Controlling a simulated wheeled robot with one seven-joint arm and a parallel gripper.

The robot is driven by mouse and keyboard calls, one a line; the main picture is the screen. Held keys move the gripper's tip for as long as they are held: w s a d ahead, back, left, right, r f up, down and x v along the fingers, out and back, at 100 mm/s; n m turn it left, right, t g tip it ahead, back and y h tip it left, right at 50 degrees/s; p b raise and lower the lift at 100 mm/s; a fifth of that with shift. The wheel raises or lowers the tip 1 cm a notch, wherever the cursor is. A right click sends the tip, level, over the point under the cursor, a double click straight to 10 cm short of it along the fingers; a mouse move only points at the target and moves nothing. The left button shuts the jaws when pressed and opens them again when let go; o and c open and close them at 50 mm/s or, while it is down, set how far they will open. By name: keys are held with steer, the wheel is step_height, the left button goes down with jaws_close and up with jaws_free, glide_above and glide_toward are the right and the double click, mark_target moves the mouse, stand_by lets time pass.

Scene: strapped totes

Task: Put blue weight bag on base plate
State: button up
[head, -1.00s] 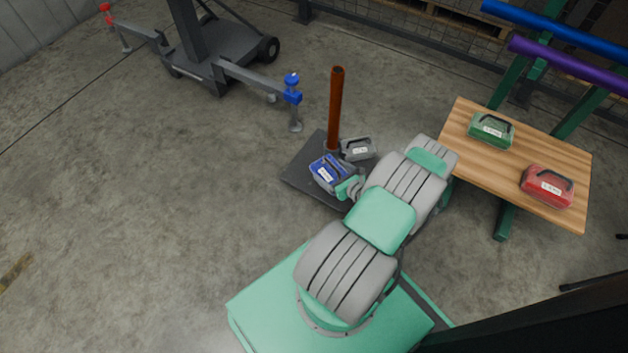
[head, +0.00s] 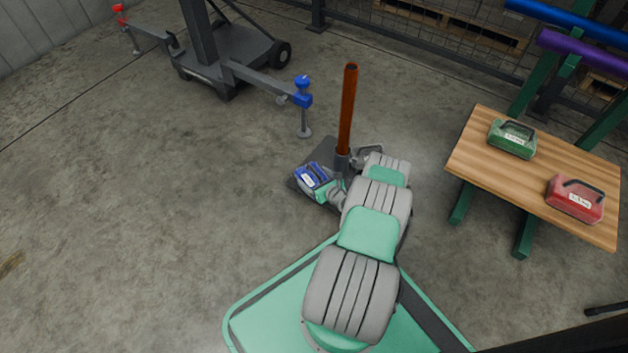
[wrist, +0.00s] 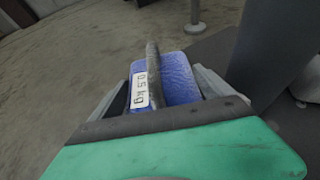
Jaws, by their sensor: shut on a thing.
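The blue weight bag (head: 312,177), with a dark handle and a "0.5 kg" label, is held in my gripper (wrist: 168,88). The jaws close on it from both sides in the wrist view. In the head view it appears over the left part of the dark base plate (head: 322,147), left of the brown post (head: 348,105). I cannot tell whether it touches the plate. The plate also shows in the wrist view (wrist: 212,50), to the right of the bag. My arm hides much of the plate's right and front parts.
A grey weight bag (head: 369,153) is beside the post, partly hidden by my arm. A wooden table (head: 490,175) at right bears a green bag (head: 512,139) and a red bag (head: 575,198). A wheeled stand (head: 230,60) is at back left. The left floor is clear.

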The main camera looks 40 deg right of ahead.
steer(key=o, duration=1.7)
steer(key=shift+f, duration=0.1)
steer(key=shift+o, duration=0.2)
